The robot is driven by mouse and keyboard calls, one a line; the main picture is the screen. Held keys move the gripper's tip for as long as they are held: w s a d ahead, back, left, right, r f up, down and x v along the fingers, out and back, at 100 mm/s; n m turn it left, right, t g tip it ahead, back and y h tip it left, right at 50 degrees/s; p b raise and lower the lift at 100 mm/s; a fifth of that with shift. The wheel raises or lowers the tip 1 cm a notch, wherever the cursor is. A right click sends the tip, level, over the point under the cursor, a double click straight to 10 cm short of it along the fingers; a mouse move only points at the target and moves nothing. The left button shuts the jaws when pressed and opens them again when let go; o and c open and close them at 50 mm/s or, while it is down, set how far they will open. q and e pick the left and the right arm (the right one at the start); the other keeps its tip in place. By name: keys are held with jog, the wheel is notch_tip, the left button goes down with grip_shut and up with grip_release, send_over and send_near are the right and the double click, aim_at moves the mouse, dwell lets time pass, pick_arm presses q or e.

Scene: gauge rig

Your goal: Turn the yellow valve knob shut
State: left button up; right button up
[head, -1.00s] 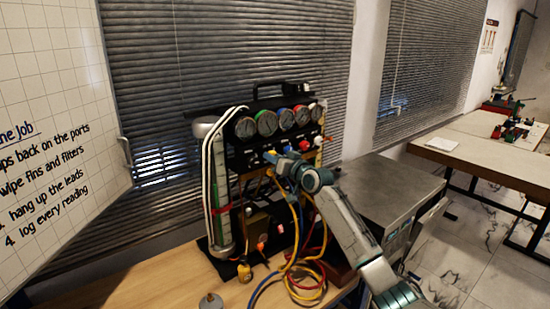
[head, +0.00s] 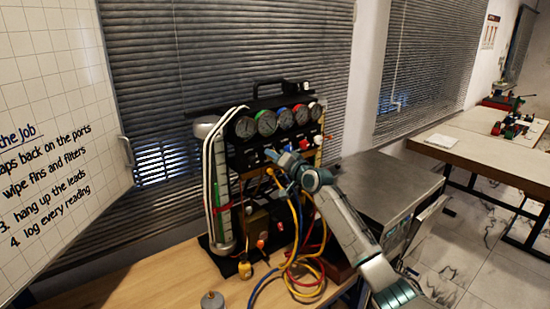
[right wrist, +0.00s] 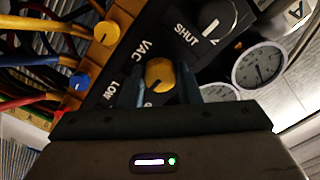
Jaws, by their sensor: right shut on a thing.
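The yellow valve knob (right wrist: 159,73) sits on the black panel beside the printed word VAC, between my right gripper's two fingers. My right gripper (right wrist: 157,84) is shut on the knob. In the head view the same gripper (head: 281,161) reaches the front of the gauge rig (head: 234,157), just below the row of gauges, and hides the yellow knob there. A black knob (right wrist: 217,20) with a white pointer line is beside the printed word SHUT. My left gripper is not in view.
Round gauges (head: 267,122) line the rig's top. Yellow, red and blue hoses (head: 300,262) hang in front below my right arm. A blue knob (right wrist: 79,80) is on the orange manifold. A grey metal box (head: 385,185) stands right. The bench (head: 160,285) is mostly clear at front left.

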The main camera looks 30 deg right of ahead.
jog(key=shift+f, duration=0.1)
jog(key=o, duration=1)
jog(key=shift+c, duration=0.2)
jog(key=s+b, duration=0.4)
jog(key=s, duration=0.6)
jog(key=shift+s+d, duration=0.4)
jog(key=shift+d, duration=0.05)
